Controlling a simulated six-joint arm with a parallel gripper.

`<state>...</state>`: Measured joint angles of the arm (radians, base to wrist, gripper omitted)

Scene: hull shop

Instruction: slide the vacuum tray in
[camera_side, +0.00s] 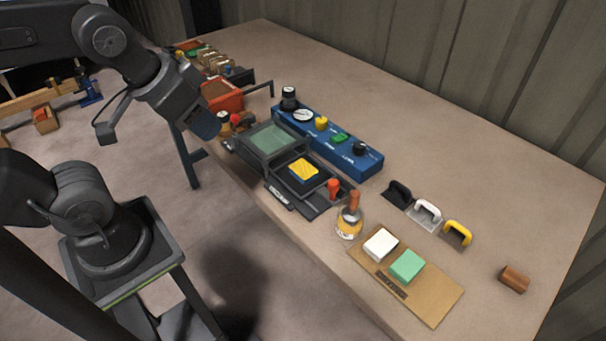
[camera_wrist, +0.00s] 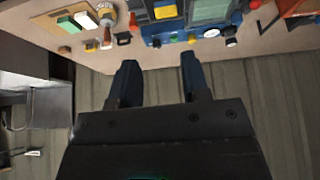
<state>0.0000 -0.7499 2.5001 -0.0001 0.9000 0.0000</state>
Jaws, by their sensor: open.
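The vacuum tray appears to be the dark tray (camera_side: 288,187) in front of a dark frame with a greenish window (camera_side: 275,139). A yellow block (camera_side: 303,169) lies on the tray, and an orange-red knob (camera_side: 334,186) stands at its right end. In the wrist view the yellow block (camera_wrist: 165,11) and the greenish window (camera_wrist: 210,9) show at the top edge. My gripper (camera_side: 207,128) is left of the frame and apart from the tray. In the wrist view my gripper (camera_wrist: 158,66) is open, with nothing between its fingers.
A blue control box (camera_side: 327,139) with knobs lies behind the tray. A wooden-handled tool (camera_side: 350,217) stands close to the tray's right. A board (camera_side: 435,300) carries white and green blocks. Several handles (camera_side: 428,211) lie at right. An orange bin (camera_side: 222,95) is at left.

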